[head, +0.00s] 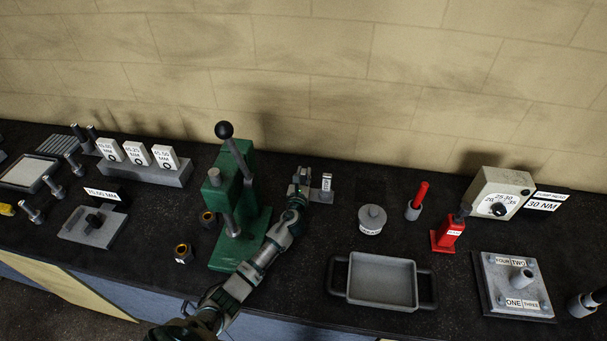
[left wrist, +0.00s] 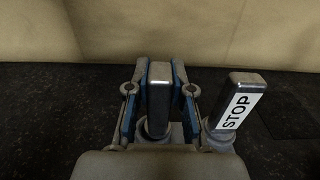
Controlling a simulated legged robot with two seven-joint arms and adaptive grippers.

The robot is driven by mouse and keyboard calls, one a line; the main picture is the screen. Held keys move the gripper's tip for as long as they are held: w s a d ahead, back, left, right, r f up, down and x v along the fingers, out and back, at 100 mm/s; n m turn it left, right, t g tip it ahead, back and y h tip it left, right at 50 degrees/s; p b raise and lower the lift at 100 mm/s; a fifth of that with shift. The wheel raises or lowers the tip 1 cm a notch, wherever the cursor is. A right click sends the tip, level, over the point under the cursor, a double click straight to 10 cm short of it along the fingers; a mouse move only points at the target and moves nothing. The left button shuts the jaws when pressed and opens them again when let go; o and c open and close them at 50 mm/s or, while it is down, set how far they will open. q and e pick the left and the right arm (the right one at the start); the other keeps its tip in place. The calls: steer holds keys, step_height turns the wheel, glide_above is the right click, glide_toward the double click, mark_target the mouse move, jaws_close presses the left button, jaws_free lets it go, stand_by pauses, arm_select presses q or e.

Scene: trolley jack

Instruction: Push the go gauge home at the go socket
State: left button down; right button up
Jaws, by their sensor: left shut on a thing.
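My left gripper (head: 298,192) reaches past the green press to a small grey fixture (head: 321,196) near the back of the bench. In the left wrist view its two blue-edged fingers (left wrist: 159,104) are shut on an upright grey block-shaped handle (left wrist: 159,88), which I take as the go gauge. A round grey collar (left wrist: 155,132) shows low between the fingers; how deep the gauge sits in it is hidden. To its right stands a similar piece marked STOP (left wrist: 236,104) in its own collar; it also shows in the head view (head: 326,182). My right gripper is not in view.
The green press (head: 238,215) stands close left of my left arm. A grey tray (head: 381,281), a round weight (head: 371,219), a red bottle jack (head: 448,234) and a dial box (head: 497,193) stand to the right. The wall is behind the fixture.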

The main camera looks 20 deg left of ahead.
arm_select(q)
steer(key=shift+f, duration=0.2)
steer(key=c, duration=0.9)
jaws_free()
steer(key=shift+c, duration=0.2)
steer(key=v, duration=1.1)
steer(key=shift+s+d, duration=0.2)
steer(key=shift+s, duration=0.2)
steer(key=shift+f, duration=0.1)
